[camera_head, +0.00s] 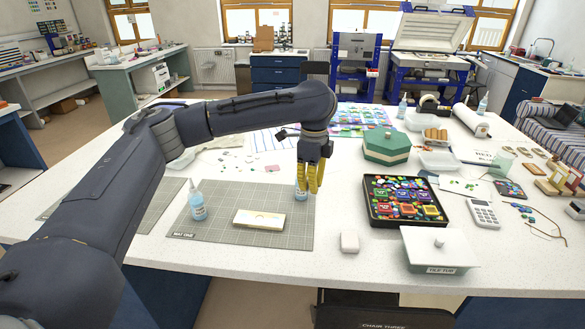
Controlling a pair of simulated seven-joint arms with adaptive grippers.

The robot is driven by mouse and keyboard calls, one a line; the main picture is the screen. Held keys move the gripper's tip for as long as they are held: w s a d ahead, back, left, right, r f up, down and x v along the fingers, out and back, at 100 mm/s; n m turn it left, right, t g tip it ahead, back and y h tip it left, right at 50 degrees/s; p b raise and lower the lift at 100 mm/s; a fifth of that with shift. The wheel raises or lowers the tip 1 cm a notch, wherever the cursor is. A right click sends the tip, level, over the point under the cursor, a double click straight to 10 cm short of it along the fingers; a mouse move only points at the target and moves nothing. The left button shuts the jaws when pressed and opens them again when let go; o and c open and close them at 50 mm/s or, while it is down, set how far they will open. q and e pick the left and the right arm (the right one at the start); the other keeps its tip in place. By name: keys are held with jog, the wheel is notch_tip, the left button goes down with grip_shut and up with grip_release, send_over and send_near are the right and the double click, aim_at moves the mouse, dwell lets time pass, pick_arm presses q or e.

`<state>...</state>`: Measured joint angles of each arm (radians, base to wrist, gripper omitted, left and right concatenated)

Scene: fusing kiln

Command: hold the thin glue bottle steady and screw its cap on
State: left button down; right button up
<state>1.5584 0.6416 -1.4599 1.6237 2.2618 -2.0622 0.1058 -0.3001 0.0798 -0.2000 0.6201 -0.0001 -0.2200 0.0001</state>
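My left gripper (314,187), with yellow fingers, points down at the right part of the grey cutting mat (225,240). A pale blue bottle (301,190) stands right at its fingers, which hide the bottle's upper part. I cannot tell whether the fingers hold this bottle or are only in front of it. A second pale blue bottle (198,208) with a pointed tip stands upright on the mat to the left, apart from the gripper. I cannot tell which is the thin glue bottle. No loose cap can be made out. My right gripper is not in view.
A cream block or tray (259,220) lies on the mat between the bottles. A small white block (349,241) lies right of the mat. A black tray (374,214) of coloured pieces and a lidded white tub (425,253) stand farther right, a green box (387,144) behind.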

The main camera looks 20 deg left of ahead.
pick_arm(q)
jog(key=s+d+f+n, duration=0.4)
jog(key=s+d+n, duration=0.3)
jog(key=s+n, duration=0.2)
jog(key=s+d+f+n, duration=0.5)
jog(key=s+d+n, duration=0.2)
jog(key=s+n, duration=0.2)
jog(key=shift+f, duration=0.2)
